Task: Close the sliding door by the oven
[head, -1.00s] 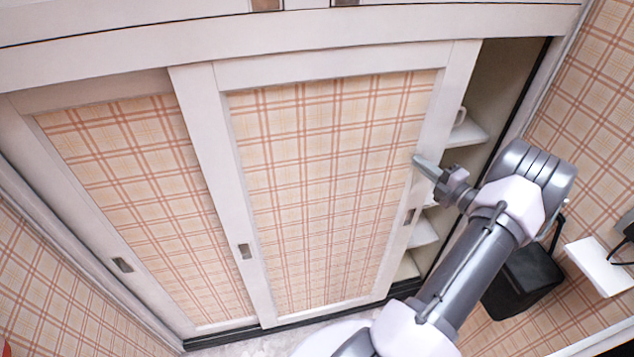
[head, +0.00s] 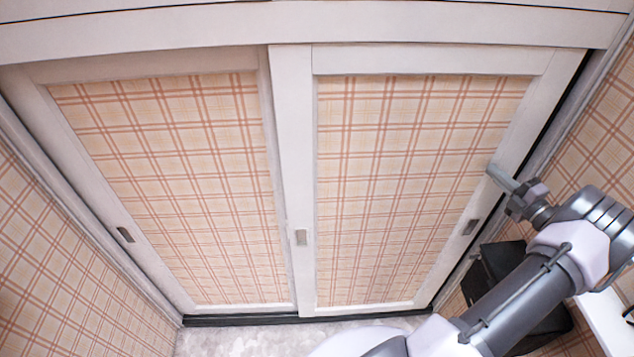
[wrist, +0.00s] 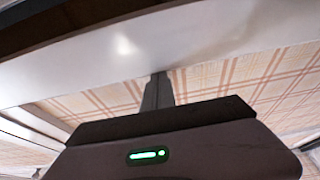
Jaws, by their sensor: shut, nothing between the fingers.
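The right sliding door (head: 420,190) has a white frame and a plaid panel. Its right edge reaches close to the right jamb, with only a narrow dark strip between them. My gripper (head: 494,172) is shut and empty, with its tip at the right stile of this door, above the recessed handle (head: 469,227). In the wrist view my gripper's fingers (wrist: 157,92) are together against the white door frame (wrist: 200,45). Exact contact is hard to tell. The left sliding door (head: 170,190) stands beside it. No oven shows in these views.
A black bin (head: 500,265) stands on the right, partly hidden behind my arm. A white ledge (head: 605,325) is at the lower right. Plaid walls close in on both sides. Pale floor (head: 240,338) shows below the doors.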

